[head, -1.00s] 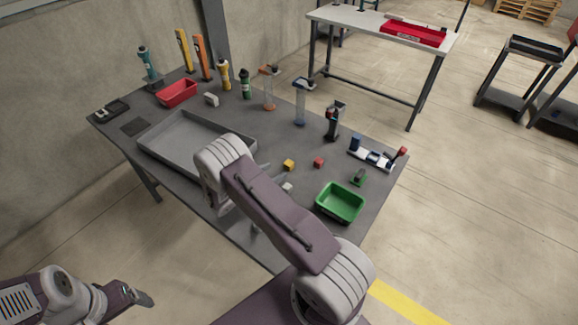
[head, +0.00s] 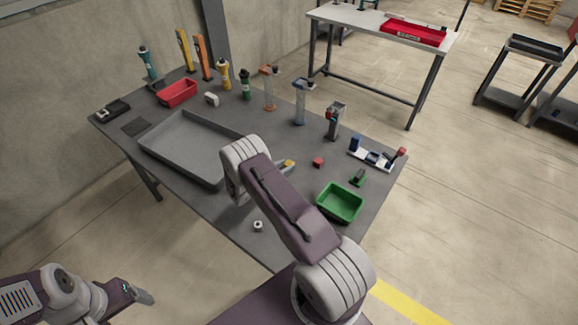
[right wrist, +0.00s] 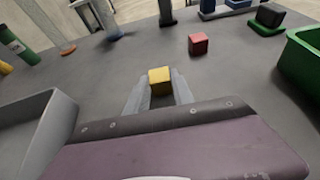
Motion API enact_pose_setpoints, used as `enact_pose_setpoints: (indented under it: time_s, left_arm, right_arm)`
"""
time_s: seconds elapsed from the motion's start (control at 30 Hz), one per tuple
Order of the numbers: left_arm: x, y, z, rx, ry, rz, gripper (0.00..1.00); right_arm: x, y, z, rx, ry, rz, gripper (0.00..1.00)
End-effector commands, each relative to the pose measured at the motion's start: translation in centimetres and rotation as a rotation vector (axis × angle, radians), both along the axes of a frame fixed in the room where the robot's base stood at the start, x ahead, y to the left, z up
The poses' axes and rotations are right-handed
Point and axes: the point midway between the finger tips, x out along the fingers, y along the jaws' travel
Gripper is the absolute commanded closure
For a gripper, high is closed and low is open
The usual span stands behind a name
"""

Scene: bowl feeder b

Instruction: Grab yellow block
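The small yellow block (right wrist: 160,81) is between the fingertips of my right gripper (right wrist: 161,88) in the right wrist view. One finger is on each side of it, and I cannot tell whether they touch it. In the head view the yellow block (head: 290,163) is partly hidden by my right gripper (head: 285,168), at or close to the grey table top. My left gripper (head: 144,297) is at the lower left, away from the table; its fingers are too small to read.
A grey tray (head: 160,158) is to the left. A small white round part (head: 257,226) lies near the front edge. Bottles and dispensers stand at the back.

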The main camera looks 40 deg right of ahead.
Motion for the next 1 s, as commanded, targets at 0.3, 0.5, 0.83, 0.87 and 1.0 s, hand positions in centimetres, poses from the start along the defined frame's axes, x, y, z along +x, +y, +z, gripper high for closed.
enact_pose_setpoints:
  time_s: [0.3,0.5,0.83,0.87,1.0]
  left_arm:
    - [0.0,0.0,0.0,0.000,0.000,0.000,0.20]
    - [0.0,0.0,-0.2,0.000,0.000,0.000,0.20]
    - [0.0,0.0,-1.1,0.000,0.000,0.000,0.20]
    - [0.0,0.0,-1.2,0.000,0.000,0.000,0.20]
    - [0.0,0.0,-1.5,0.000,0.000,0.000,0.20]
  right_arm:
    - [0.0,0.0,0.3,0.000,0.000,0.000,1.00]
    - [0.1,0.0,2.9,0.000,-0.003,0.000,1.00]
    - [-1.7,-6.1,7.7,0.001,-0.003,-0.007,1.00]
    - [-1.9,-6.8,8.1,0.000,-0.002,-0.005,1.00]
    - [-2.6,-9.3,9.7,-0.001,-0.002,-0.004,1.00]
